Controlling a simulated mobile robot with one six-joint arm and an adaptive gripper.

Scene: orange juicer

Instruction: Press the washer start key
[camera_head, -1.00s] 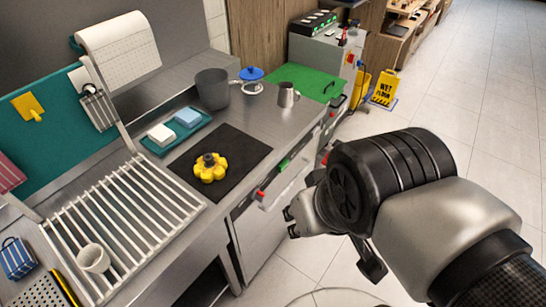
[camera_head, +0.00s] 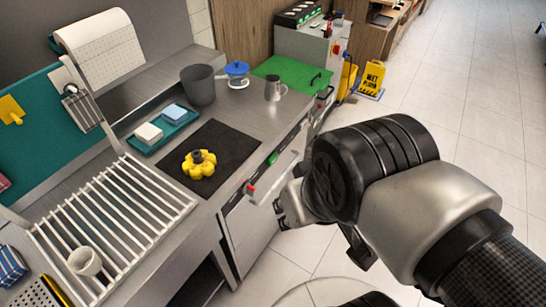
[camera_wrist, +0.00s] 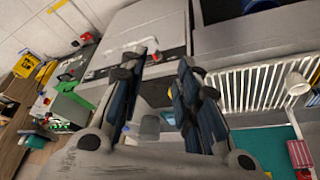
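The washer (camera_head: 250,225) is a pale grey front under the counter, with a light control strip along its top. A green key (camera_head: 273,158) and a red key (camera_head: 251,188) show on that strip; I cannot read which is the start key. My gripper (camera_head: 281,212) hangs in front of the washer, right of and lower than the red key, apparently apart from it. In the wrist view my gripper (camera_wrist: 160,78) has its two dark fingers spread with nothing between them. The washer front (camera_wrist: 145,30) shows beyond the fingers, partly hidden by them.
The steel counter holds a dark mat with a yellow flower-shaped thing (camera_head: 200,164), a teal tray (camera_head: 183,134), a grey bin (camera_head: 199,85) and a metal jug (camera_head: 275,88). A draining rack (camera_head: 110,222) is at left. Open tiled floor (camera_head: 460,130) lies right; a yellow wet-floor sign (camera_head: 371,78) stands farther back.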

